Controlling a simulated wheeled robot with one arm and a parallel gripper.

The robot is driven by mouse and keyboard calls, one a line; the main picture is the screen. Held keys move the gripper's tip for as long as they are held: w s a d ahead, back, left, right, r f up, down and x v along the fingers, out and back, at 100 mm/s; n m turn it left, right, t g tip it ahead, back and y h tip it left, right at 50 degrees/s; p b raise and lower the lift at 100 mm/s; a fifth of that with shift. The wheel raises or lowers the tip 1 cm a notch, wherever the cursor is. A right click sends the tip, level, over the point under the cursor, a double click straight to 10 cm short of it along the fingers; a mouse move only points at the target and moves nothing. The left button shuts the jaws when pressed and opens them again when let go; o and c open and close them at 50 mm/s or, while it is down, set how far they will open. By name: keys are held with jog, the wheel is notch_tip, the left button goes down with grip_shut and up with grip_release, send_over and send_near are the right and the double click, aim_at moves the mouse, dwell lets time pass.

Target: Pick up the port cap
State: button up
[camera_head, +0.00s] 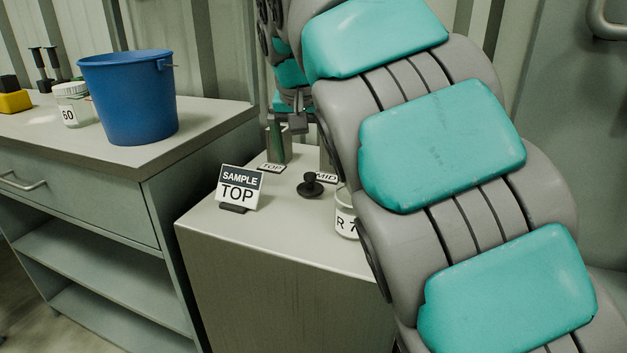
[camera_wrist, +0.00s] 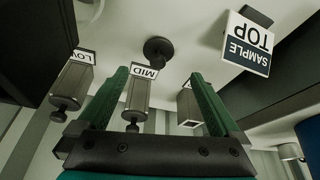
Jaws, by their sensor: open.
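The port cap is a black round disc with a knob (camera_head: 310,184), lying on the top of the grey cabinet (camera_head: 215,215), right of the SAMPLE TOP sign. In the wrist view the cap (camera_wrist: 158,49) lies beyond my fingertips, roughly centred between them, and nothing touches it. My gripper (camera_wrist: 160,75) has two green fingers spread wide apart and holds nothing. The metal post with the MID label (camera_wrist: 139,98) shows between the fingers, near the left one. In the head view my arm hides most of the gripper.
The SAMPLE TOP sign (camera_head: 240,188) stands left of the cap. A labelled jar (camera_head: 345,214) stands to its right, partly hidden by my arm. Metal posts with LOW (camera_wrist: 72,82), MID and TOP labels stand close by. A blue bucket (camera_head: 130,98) is on the left counter.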

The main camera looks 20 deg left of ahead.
aim_at(310, 174)
jog(key=shift+d+p+x, duration=0.1)
jog(key=shift+p+x, duration=0.15)
jog(key=shift+x, duration=1.55)
jog(key=shift+d+p+x, duration=0.15)
jog(key=shift+p+x, duration=0.05)
jog(key=shift+x, duration=1.6)
jog(key=shift+w+a+r, duration=0.1)
jog(key=c, duration=1.4)
jog(key=shift+r, duration=0.1)
